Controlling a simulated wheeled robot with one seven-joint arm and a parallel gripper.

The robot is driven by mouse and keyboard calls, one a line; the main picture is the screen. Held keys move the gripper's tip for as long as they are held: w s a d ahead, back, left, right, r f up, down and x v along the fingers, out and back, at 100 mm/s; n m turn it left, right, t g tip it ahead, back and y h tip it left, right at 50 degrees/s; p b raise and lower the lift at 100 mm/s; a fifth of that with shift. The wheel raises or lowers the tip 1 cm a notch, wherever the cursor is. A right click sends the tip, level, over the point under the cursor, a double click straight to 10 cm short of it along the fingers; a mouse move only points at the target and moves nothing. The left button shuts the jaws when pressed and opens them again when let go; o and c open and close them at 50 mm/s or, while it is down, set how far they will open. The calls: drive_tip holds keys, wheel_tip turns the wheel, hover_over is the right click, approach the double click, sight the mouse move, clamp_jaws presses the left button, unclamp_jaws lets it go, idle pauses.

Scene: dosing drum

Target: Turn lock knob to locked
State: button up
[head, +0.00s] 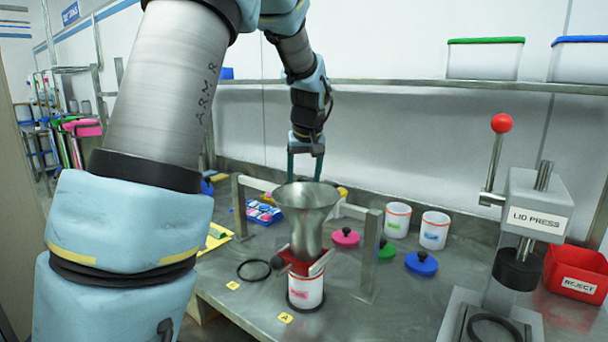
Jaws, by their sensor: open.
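A metal funnel (304,215) stands upright in a metal frame (369,260) on the steel bench. Below it is a red part (299,262), with a dark round knob (277,262) at its left side. I cannot tell whether this is the lock knob or which setting it shows. A white jar (305,290) with a pink label stands under the red part. My gripper (305,172) points down, behind and above the funnel. Its two dark fingers are apart and nothing shows between them. The funnel hides part of what is behind it.
The lid press (536,205) and red reject bin (577,273) are at right. A black ring (253,270) lies at left.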

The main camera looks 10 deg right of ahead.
clamp_jaws()
idle(0.5)
drive_tip(key=m, duration=0.1)
drive_tip(key=m+h, duration=0.1)
drive_tip(key=m, duration=0.2)
drive_tip(key=shift+w+a+h+b, duration=0.1)
drive_tip(key=shift+a+h+b, duration=0.15)
drive_tip(key=shift+h+b, duration=0.05)
drive_tip(key=m, duration=0.2)
drive_tip(key=m+g+h+b, duration=0.1)
drive_tip(key=m, duration=0.2)
drive_tip(key=shift+w+a+f+g+h, duration=0.1)
drive_tip(key=shift+g+h, duration=0.2)
drive_tip(key=m+g+b, duration=0.1)
drive_tip(key=m, duration=0.3)
drive_tip(key=shift+w+a+h, duration=0.1)
drive_tip(key=shift+w+h, duration=0.05)
drive_tip(key=shift+h, duration=0.25)
drive_tip(key=m+g, duration=0.2)
drive_tip(key=m, duration=0.2)
drive_tip(key=shift+w+m, duration=0.1)
drive_tip(key=shift+m, duration=0.3)
